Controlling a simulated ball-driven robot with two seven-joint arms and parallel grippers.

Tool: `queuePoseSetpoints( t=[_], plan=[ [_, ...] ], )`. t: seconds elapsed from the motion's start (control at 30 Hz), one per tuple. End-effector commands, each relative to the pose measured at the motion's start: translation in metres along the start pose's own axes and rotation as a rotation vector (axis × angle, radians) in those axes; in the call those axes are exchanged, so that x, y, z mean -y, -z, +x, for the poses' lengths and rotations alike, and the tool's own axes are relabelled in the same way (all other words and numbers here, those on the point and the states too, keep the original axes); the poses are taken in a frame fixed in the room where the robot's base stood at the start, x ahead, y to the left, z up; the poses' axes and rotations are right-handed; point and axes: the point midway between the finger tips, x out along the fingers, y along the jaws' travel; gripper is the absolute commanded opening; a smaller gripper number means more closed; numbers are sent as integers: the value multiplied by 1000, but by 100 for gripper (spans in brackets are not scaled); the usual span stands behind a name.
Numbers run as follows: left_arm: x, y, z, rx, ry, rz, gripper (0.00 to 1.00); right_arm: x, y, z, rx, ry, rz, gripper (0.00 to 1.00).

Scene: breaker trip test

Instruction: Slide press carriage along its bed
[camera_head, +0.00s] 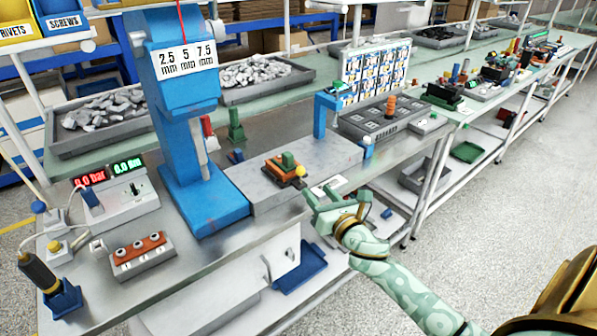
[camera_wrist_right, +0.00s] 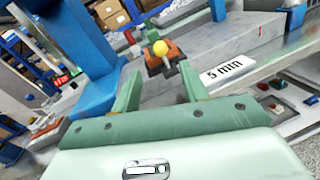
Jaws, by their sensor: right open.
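The press carriage (camera_head: 284,172) is a small orange block with a green part on top and a yellow knob (camera_head: 300,171) at its near side. It sits on the grey press bed (camera_head: 325,160), right of the blue press column (camera_head: 190,165). My right gripper (camera_head: 324,199) is open and empty, in front of and to the right of the carriage. In the right wrist view the carriage (camera_wrist_right: 170,66) and its yellow knob (camera_wrist_right: 160,47) appear beyond the gap between the open fingers (camera_wrist_right: 160,88), apart from them. My left gripper is not in view.
A blue bracket (camera_head: 320,113) stands at the bed's far end. A grey tray of switches (camera_head: 385,118) lies beyond it.

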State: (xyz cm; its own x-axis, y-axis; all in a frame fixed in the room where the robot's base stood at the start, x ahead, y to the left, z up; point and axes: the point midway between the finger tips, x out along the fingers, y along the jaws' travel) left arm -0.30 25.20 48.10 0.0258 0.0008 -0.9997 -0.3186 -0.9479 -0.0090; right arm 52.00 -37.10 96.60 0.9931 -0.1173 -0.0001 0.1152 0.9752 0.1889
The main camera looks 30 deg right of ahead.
Motion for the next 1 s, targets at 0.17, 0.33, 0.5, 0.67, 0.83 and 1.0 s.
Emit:
queuePoseSetpoints(
  t=[0.17, 0.33, 0.5, 0.67, 0.83, 1.0],
  plan=[
    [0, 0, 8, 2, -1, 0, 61, 0, 2, 48, 1, 0, 2, 44],
    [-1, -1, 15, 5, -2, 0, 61, 0, 2, 83, -1, 1, 2, 44],
    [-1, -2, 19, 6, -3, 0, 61, 1, 2, 103, -2, 1, 3, 44],
    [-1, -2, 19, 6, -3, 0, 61, 0, 1, 108, -2, 0, 2, 44],
    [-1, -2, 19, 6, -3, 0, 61, 0, 1, 108, -2, 0, 3, 44],
    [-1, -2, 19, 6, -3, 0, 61, 0, 1, 108, -2, 0, 3, 5]
  ],
)
